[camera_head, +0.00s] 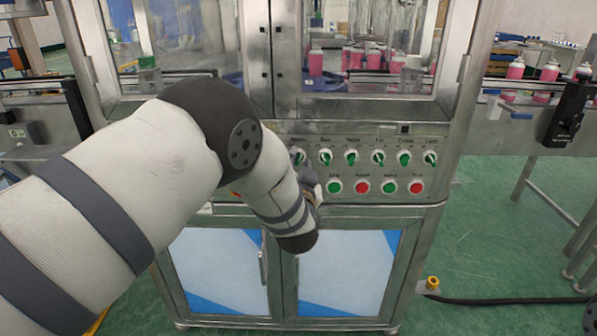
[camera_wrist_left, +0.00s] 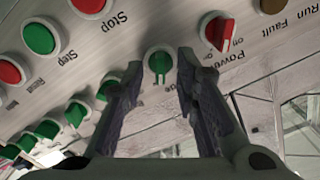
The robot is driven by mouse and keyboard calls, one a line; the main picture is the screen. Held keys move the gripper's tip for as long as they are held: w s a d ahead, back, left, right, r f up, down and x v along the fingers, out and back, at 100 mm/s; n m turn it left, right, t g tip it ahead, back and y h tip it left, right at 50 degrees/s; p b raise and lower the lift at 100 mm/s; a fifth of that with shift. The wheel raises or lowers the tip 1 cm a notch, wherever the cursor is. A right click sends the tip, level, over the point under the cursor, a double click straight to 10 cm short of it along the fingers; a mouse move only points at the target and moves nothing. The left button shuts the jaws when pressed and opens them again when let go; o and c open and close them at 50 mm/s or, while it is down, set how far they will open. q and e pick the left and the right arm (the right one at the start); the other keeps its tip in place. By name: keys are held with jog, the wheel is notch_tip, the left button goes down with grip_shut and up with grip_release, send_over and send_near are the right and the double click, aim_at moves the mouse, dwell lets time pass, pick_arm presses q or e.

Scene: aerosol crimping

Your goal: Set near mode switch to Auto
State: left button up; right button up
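A green rotary knob (camera_wrist_left: 160,63) sits between the fingertips of my left gripper (camera_wrist_left: 158,64) in the left wrist view. The gripper is open, with a finger on each side and a small gap to the knob. The knob's label is hidden, so I cannot read its setting. A red power knob (camera_wrist_left: 220,31) is beside it. In the head view my left gripper (camera_head: 313,183) is at the panel's left part, mostly hidden by my wrist. A green knob (camera_head: 299,157) shows just above it. My right gripper is out of view.
More green knobs (camera_head: 352,157) line the panel (camera_head: 420,140) to the right, with red and green push buttons (camera_head: 362,187) below. Cabinet doors (camera_head: 350,270) are underneath. Glass windows with pink cans (camera_head: 350,58) are above. A conveyor (camera_head: 510,110) extends right.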

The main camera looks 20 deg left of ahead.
pick_arm(q)
jog(key=v, duration=1.1)
jog(key=s+a+f+g+h+p, duration=0.15)
jog(key=s+f+g, duration=0.25)
jog(key=s+f, duration=0.5)
jog(key=s+a+f+g+h, duration=0.2)
jog(key=s+a+f+g, duration=0.15)
jog(key=s+f, duration=0.55)
jog(key=s+f+n+g, duration=0.1)
jog(key=s+g, duration=0.3)
jog(key=s, duration=0.6)
jog(key=s+a+f+n+g+h, duration=0.1)
jog(key=s+f+g, duration=0.3)
jog(key=s, duration=0.7)
jog(key=s+f+n+g, duration=0.1)
jog(key=s+g, duration=0.3)
jog(key=s, duration=0.6)
jog(key=shift+s+a+f+p, duration=0.2)
jog(key=shift+s+f+p, duration=0.2)
jog(key=shift+f, duration=0.3)
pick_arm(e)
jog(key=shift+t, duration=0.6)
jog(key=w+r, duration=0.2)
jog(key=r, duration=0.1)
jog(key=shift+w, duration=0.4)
pick_arm(q)
jog(key=shift+w+h, duration=0.1)
jog(key=shift+h, duration=0.15)
